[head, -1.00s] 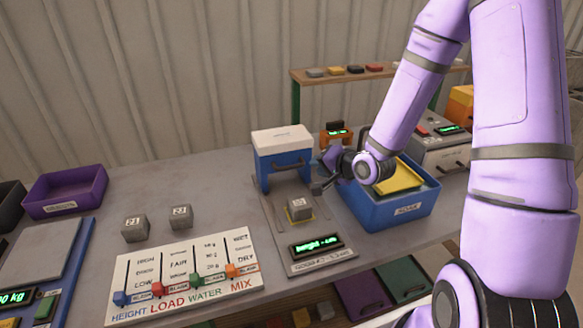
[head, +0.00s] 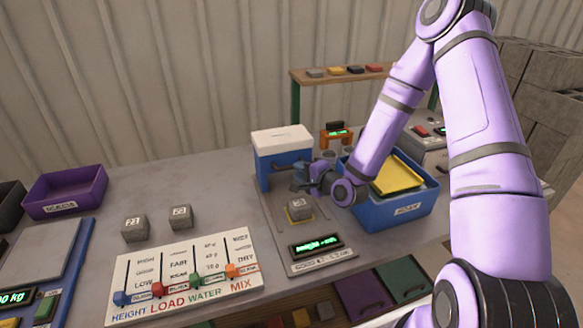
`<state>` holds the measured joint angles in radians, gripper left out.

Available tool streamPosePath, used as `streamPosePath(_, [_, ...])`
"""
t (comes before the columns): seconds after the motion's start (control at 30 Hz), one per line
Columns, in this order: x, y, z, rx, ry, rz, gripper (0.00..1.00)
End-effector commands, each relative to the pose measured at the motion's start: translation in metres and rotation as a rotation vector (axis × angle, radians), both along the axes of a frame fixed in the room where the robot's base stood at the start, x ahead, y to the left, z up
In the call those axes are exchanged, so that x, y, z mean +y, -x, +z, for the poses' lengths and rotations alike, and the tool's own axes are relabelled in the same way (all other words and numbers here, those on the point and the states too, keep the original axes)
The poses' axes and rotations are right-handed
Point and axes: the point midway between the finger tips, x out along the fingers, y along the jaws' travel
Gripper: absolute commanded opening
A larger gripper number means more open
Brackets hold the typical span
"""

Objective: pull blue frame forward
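The blue frame (head: 265,168) with a white top stands at the back of its base plate, astride the track. A small grey block (head: 299,208) sits on a yellow-edged spot in front of it. My gripper (head: 299,182) is at the frame's right front side, above and behind the block. It covers the frame's right leg and part of its front. I cannot tell whether the fingers touch the frame, or whether they are open or shut.
The blue bin (head: 397,217) marked SOAK, with a yellow tray (head: 398,176) on it, stands close to the right. A display (head: 316,245) is at the plate's front. Two grey blocks and a slider board (head: 187,277) lie to the left.

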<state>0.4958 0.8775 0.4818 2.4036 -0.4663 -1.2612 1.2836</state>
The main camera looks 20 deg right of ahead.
Motion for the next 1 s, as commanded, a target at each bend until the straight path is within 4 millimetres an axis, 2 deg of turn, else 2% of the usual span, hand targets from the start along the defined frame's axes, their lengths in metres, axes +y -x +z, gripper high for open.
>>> streamPosePath(0.1, [0.008, -0.018, -0.004, 0.0, 0.0, 0.0, 0.25])
streamPosePath(0.3, [0.015, -0.036, -0.008, 0.001, 0.001, 0.0, 0.25])
streamPosePath(0.67, [0.017, -0.041, -0.009, 0.001, 0.001, -0.001, 0.25])
streamPosePath(0.7, [0.017, -0.041, -0.009, 0.001, 0.001, -0.001, 0.22])
streamPosePath(0.8, [0.017, -0.041, -0.009, 0.001, 0.0, 0.0, 0.0])
streamPosePath(1.0, [0.017, -0.041, -0.009, 0.001, 0.0, 0.0, 0.0])
